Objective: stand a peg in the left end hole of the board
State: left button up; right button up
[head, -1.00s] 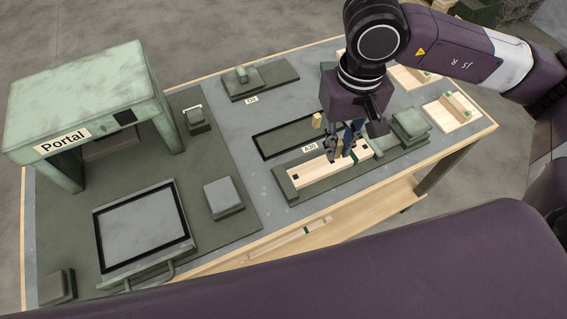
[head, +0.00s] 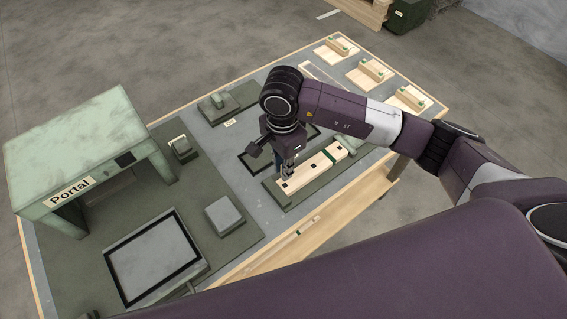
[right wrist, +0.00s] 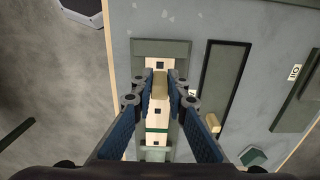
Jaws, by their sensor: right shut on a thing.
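The light wooden board (head: 318,163) lies on a dark green fixture in the head view, with dark square holes and a green band. Its left end hole (head: 285,188) is uncovered; it also shows in the right wrist view (right wrist: 160,65). My right gripper (head: 287,173) is above the left part of the board. In the right wrist view its fingers are shut on a pale wooden peg (right wrist: 159,86). The peg appears just beside the left end hole in that view; its height above the board is unclear. My left gripper is not in view.
A green portal (head: 75,150) and a grey block (head: 224,214) stand to the left. Several wooden pieces (head: 371,72) lie at the far right of the table.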

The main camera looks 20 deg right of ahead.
jog(key=shift+f+b, duration=0.3)
jog(key=shift+f, duration=0.45)
jog(key=shift+f+b, duration=1.4)
jog(key=shift+f, duration=0.55)
jog(key=shift+r, duration=0.1)
jog(key=shift+b, duration=0.55)
jog(key=shift+f, duration=0.2)
jog(key=o, duration=0.8)
